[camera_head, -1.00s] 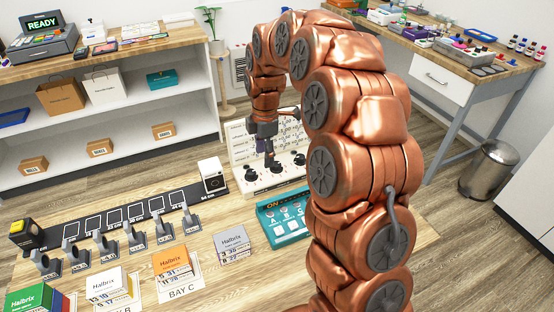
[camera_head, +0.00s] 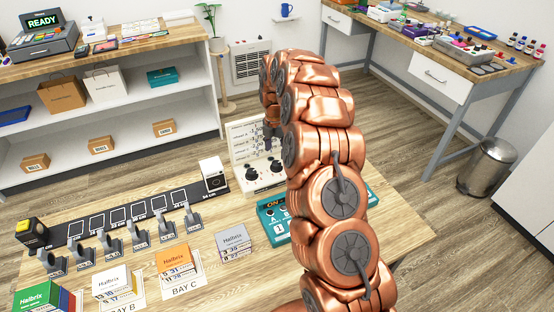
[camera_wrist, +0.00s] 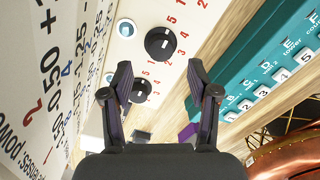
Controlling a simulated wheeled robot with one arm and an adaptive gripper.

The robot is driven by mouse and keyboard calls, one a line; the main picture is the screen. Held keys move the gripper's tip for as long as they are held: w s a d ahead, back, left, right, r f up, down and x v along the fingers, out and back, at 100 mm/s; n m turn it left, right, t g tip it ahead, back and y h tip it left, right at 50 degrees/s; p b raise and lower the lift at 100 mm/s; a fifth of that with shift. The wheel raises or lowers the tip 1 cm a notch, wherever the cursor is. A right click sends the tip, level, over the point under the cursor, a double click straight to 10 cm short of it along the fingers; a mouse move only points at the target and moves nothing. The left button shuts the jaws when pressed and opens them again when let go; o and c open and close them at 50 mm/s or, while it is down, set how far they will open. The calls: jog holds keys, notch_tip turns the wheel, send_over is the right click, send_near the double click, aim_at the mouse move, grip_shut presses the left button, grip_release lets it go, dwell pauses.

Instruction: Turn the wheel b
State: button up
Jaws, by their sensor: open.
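A white panel device (camera_head: 240,150) with printed text on its upright board stands on the wooden surface. Two black knobs, a left knob (camera_head: 252,174) and a right knob (camera_head: 276,166), show on its base. My gripper (camera_wrist: 160,72) is open and empty over this base. In the wrist view one black knob (camera_wrist: 160,43) with a white mark lies just beyond the fingertips. Another knob (camera_wrist: 139,91) lies between the fingers, closer to the left one. Numbers are printed around both. Which knob is wheel b, I cannot read. My arm hides the panel's right part and most of the gripper in the head view.
A teal box with buttons (camera_head: 272,228) stands in front of the panel, partly behind my arm; it lies right of the gripper in the wrist view. A white block (camera_head: 213,174) stands left of the panel.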

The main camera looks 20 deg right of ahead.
aim_at(277, 163)
notch_tip(277, 163, down, 6)
jog(key=shift+r+p, duration=0.15)
jog(key=shift+p, duration=0.8)
jog(key=shift+c, duration=0.3)
jog(key=shift+s, duration=0.1)
grip_shut()
